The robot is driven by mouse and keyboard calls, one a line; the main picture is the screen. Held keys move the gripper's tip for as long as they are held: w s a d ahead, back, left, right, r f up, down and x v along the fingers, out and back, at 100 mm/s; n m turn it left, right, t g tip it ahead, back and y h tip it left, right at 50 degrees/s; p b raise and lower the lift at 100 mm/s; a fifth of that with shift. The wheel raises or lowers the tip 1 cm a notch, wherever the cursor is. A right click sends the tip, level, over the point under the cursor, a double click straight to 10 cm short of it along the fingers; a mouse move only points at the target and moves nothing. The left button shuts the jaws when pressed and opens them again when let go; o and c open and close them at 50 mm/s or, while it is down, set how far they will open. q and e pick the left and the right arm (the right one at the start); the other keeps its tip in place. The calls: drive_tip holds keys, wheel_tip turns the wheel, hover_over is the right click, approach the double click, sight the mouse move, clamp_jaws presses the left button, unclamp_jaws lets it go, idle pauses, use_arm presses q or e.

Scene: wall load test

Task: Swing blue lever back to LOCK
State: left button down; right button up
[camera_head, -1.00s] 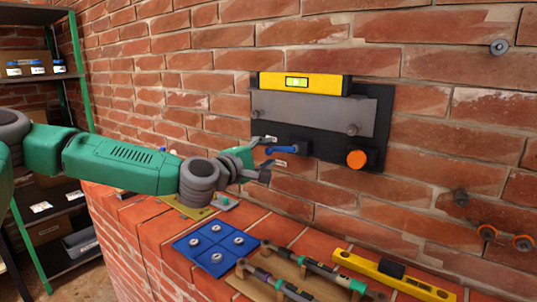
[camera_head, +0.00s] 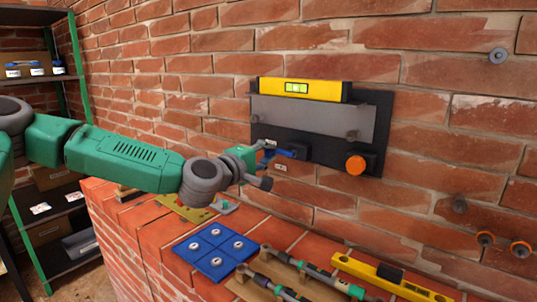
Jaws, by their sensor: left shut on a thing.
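The blue lever (camera_head: 283,153) juts left from a dark pivot block on the lower part of the black wall panel (camera_head: 381,110). My left gripper (camera_head: 264,158) is at the lever's free left end and is shut on it; the fingers partly hide that end. A small pale label (camera_head: 281,167) sits just below the lever; its text is too small to read. My right gripper is not in view.
An orange knob (camera_head: 356,165) sticks out right of the lever. A yellow level (camera_head: 303,88) rests atop the grey plate (camera_head: 310,117). On the brick ledge below lie a blue pad (camera_head: 215,251), tools on a wooden rack and another yellow level (camera_head: 390,277).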

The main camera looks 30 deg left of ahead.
use_arm(q)
drive_tip(key=shift+d, duration=0.1)
drive_tip(key=c, duration=1.4)
unclamp_jaws()
drive_tip(key=shift+s, duration=0.1)
drive_tip(key=shift+c, duration=0.2)
drive_tip(key=shift+s, duration=0.1)
drive_tip(key=s+a, duration=0.1)
drive_tip(key=s, duration=1)
drive_tip(key=shift+s, duration=0.35)
drive_tip(key=shift+a+f, duration=0.1)
